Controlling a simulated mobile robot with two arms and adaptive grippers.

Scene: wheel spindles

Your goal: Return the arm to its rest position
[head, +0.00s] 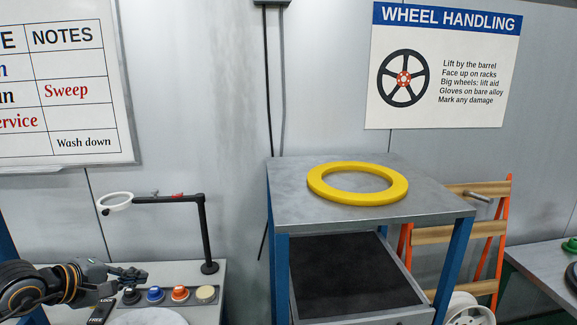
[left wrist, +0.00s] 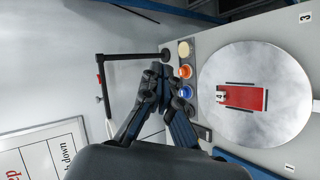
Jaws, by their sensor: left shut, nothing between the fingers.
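My left gripper (head: 138,275) is at the lower left of the head view, over the left bench by a row of coloured buttons. Its fingers are shut with nothing between them. In the left wrist view the closed fingertips (left wrist: 160,72) point toward the button panel; whether they touch it I cannot tell. My left arm comes in from the left edge of the head view. My right gripper is in neither view.
A lamp-like black arm with a white ring (head: 115,202) stands behind my left gripper. A round metal disc (left wrist: 255,95) carries a red block (left wrist: 249,98). A yellow ring (head: 357,168) lies on a grey stand (head: 300,205). An orange rack (head: 490,250) stands at right.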

